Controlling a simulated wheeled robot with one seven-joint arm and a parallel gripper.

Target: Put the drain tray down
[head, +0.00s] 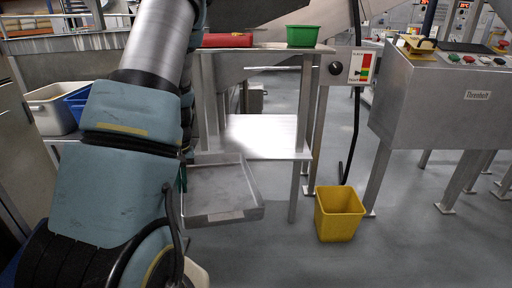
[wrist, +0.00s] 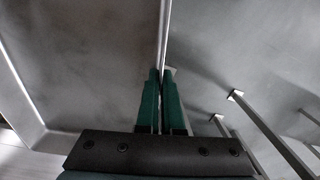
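The drain tray (head: 218,187) is a shallow grey metal tray with a raised rim. In the head view it is in front of and below the stand's lower shelf (head: 265,137), left of the yellow bin. My gripper (head: 182,178) is at its left side, mostly hidden behind my arm. In the wrist view my gripper (wrist: 160,74) has its two green fingers closed on the thin rim of the drain tray (wrist: 80,60). The tray's floor spreads to the left there. The tray looks empty. I cannot tell whether its underside touches anything.
A yellow bin (head: 339,215) stands on the floor right of the tray. The stand's top holds a red object (head: 228,40) and a green container (head: 302,36). A metal machine (head: 430,105) stands at right. White and blue bins (head: 52,110) are at left. The front right floor is clear.

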